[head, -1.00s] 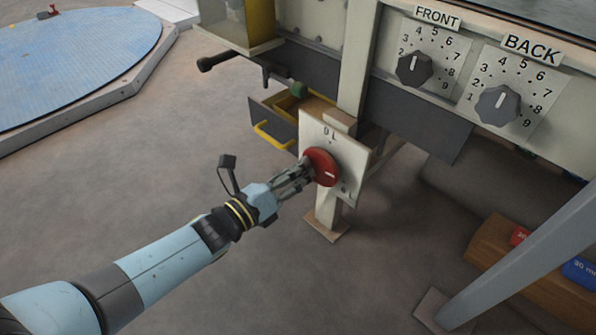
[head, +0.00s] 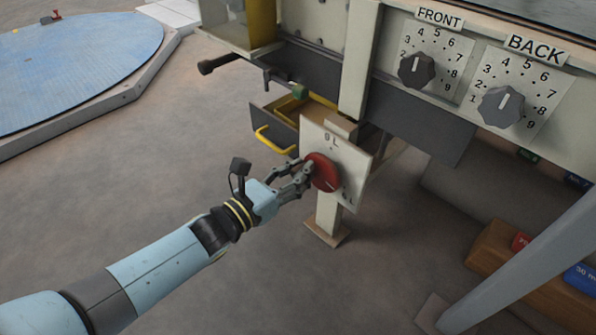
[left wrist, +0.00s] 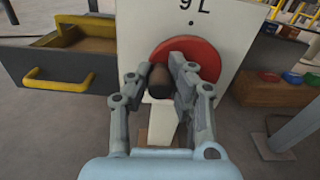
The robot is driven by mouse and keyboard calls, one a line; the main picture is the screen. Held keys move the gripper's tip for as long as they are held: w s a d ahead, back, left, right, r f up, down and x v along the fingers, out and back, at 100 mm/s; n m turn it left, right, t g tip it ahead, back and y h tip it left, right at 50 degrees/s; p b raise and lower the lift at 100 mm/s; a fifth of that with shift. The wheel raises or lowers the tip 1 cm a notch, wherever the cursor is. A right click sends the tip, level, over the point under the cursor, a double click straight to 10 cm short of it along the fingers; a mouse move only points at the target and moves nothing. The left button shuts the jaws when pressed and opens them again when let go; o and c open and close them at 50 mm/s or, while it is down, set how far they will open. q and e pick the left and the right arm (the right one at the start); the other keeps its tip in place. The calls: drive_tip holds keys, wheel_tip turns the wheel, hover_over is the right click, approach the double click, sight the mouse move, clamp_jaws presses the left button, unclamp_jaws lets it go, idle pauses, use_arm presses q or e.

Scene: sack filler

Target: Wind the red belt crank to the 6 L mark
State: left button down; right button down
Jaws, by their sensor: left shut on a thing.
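The red crank disc (head: 325,172) is mounted on a pale upright plate (head: 352,158) under the machine's front. The plate reads "9 L" at its top; a second mark at its lower right is too small to read fully. My left gripper (head: 303,174) is at the disc's left side. In the left wrist view, its fingers (left wrist: 161,76) are closed around the dark brown crank handle (left wrist: 160,83), in front of the red disc (left wrist: 203,55). The fingers hide part of the disc, and I cannot make out a pointer. My right gripper is not in view.
An open drawer (head: 278,128) with a yellow handle is just left of the plate. FRONT (head: 417,69) and BACK (head: 501,106) dials are above right. A wooden rack (head: 490,254) stands at lower right.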

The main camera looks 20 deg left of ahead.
use_arm(q)
drive_tip(key=m, duration=0.3)
drive_tip(key=shift+d+r, duration=0.15)
drive_tip(key=shift+r, duration=0.2)
drive_tip(key=c, duration=0.9)
unclamp_jaws()
drive_tip(key=shift+s, duration=0.1)
drive_tip(key=v, duration=0.8)
drive_tip(key=shift+s, duration=0.2)
